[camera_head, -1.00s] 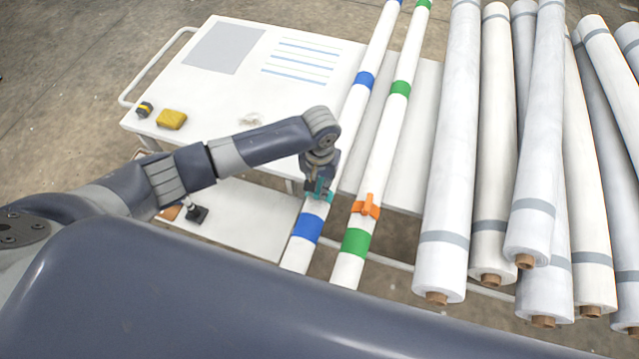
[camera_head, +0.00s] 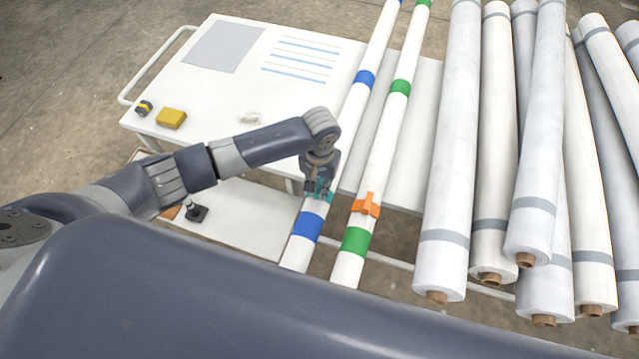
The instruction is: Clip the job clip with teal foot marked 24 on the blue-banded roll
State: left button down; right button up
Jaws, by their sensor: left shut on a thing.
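The blue-banded roll (camera_head: 349,115) is a long thin white roll with blue bands, running from the top of the view down to the lower middle. My left gripper (camera_head: 318,190) is over this roll, just above its lower blue band, pointing down. It is shut on the teal job clip (camera_head: 328,197), which is at the roll's surface. The gripper hides most of the clip, so its number and how far it sits around the roll cannot be seen. My right gripper is not in view.
A green-banded roll (camera_head: 383,150) lies close on the right, with an orange clip (camera_head: 365,205) on it. A white cart (camera_head: 210,100) holds a yellow block (camera_head: 171,118) and a small dark-and-yellow item (camera_head: 144,108). Large white rolls (camera_head: 450,150) fill the right side.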

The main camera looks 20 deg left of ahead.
pick_arm(q)
jog(key=shift+f, duration=0.15)
jog(key=c, duration=1.5)
grip_release()
jog(key=shift+o, duration=0.5)
jog(key=o, duration=0.4)
jog(key=shift+r+p, duration=3.6)
jog(key=shift+p, duration=0.55)
